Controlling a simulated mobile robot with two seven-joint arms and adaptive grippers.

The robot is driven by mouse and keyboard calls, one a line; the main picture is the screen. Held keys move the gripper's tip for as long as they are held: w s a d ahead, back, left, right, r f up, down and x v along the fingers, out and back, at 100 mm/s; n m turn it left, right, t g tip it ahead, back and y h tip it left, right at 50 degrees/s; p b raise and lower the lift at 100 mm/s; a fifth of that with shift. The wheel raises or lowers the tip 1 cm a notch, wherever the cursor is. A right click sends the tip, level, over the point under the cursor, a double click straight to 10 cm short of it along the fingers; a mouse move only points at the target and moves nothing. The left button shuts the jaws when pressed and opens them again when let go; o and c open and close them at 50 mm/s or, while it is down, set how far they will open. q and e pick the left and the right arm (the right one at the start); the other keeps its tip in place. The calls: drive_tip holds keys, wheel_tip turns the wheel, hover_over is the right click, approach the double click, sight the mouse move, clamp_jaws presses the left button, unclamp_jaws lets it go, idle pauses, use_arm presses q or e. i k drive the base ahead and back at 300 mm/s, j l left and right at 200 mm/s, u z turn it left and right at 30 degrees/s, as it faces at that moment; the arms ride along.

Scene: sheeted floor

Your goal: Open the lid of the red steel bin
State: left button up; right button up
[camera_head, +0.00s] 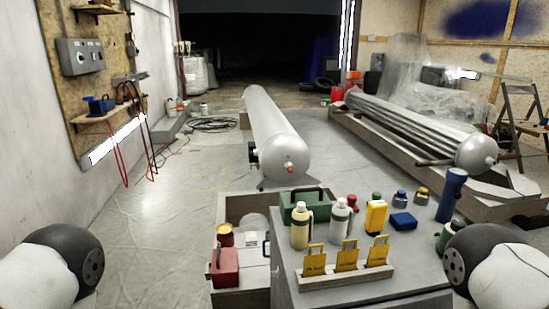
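A small red box (225,268) sits at the lower left of the workbench area, by the front of a low open wooden crate (252,204). It is the nearest match to the red steel bin. Its top looks covered, but I cannot make out a lid edge or hinge. A dark upright piece stands at its left side. Neither of my grippers is in view; only rounded links of my arms show at the lower left and lower right corners.
A long grey tank (275,125) lies behind. The sheeted floor (150,215) at left is clear.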

sight(225, 260)
drive_tip(key=i+j+z, duration=0.1)
drive_tip(key=i+j, duration=0.15)
drive_tip(key=i+j+z, duration=0.1)
drive_tip(key=j, duration=0.3)
drive_tip(key=i+j, duration=0.35)
drive_tip(key=i+j+z, duration=0.15)
drive_tip(key=j, duration=0.25)
drive_tip(key=i+j+z, duration=0.1)
drive_tip(key=i+j, duration=0.15)
drive_tip(key=j, duration=0.15)
drive_tip(key=i+j+z, duration=0.1)
drive_tip(key=j, duration=0.3)
drive_tip(key=i+j, duration=0.25)
drive_tip(key=j, duration=0.15)
drive_tip(key=i+j+z, duration=0.15)
drive_tip(key=j, duration=0.3)
